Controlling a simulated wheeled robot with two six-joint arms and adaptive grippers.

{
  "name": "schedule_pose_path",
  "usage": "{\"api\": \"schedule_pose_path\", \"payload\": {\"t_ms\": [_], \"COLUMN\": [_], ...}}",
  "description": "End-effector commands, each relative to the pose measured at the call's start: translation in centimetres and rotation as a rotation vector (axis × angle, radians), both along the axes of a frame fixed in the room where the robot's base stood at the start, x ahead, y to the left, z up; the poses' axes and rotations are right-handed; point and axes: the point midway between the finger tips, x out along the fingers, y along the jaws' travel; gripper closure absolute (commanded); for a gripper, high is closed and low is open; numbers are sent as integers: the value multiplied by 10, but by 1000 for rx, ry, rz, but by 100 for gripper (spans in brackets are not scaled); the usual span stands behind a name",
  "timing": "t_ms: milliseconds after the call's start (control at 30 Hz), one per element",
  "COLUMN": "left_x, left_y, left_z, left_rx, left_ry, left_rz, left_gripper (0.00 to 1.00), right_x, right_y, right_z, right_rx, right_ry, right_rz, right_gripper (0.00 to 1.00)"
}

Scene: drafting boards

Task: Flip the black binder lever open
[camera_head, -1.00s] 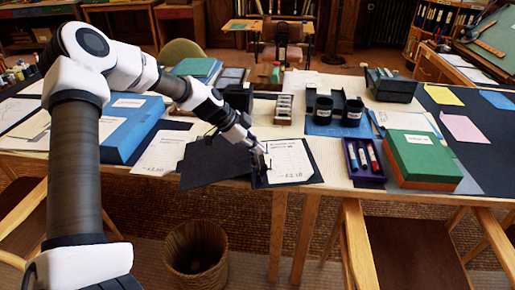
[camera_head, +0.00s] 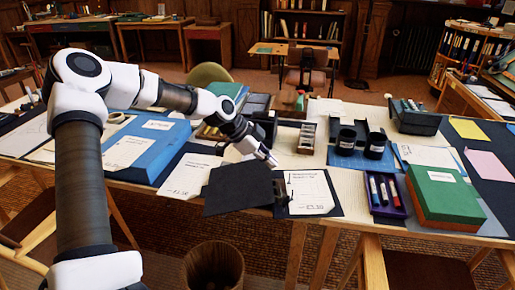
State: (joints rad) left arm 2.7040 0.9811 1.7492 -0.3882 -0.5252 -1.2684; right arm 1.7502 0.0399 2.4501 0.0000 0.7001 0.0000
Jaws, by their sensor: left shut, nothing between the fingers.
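The black binder lies open on the table, its left cover (camera_head: 238,188) flat and its right side holding a white printed sheet (camera_head: 309,191). The dark lever mechanism (camera_head: 281,191) sits by the spine, at the sheet's left edge. It is small and dark, so I cannot tell the lever's exact position. My left gripper (camera_head: 271,161) is shut and empty, behind and slightly left of the mechanism, apart from it. My right gripper is out of view.
A blue box (camera_head: 147,148) lies left. A purple tray of markers (camera_head: 384,194) and a green box (camera_head: 441,194) lie right. A waste basket (camera_head: 213,268) stands on the floor in front.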

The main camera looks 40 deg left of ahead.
Motion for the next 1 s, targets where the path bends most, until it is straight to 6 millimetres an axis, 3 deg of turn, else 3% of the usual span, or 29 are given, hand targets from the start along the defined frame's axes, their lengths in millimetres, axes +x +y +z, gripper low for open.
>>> {"api": "schedule_pose_path", "payload": {"t_ms": [100, 333, 900, 1000], "left_x": [-14, -27, -28, -27], "left_y": [12, 24, 24, 11], "left_z": [16, 23, 22, 14], "left_rx": [-5, -1, 2, -4], "left_ry": [-7, -2, 1, 36], "left_rz": [1, 0, 0, 25], "left_gripper": [100, 100, 100, 100], "right_x": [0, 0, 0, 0], "right_y": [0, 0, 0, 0], "right_z": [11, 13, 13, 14], "right_rx": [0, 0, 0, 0], "right_ry": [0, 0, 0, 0], "right_rz": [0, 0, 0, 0], "right_gripper": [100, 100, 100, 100]}}
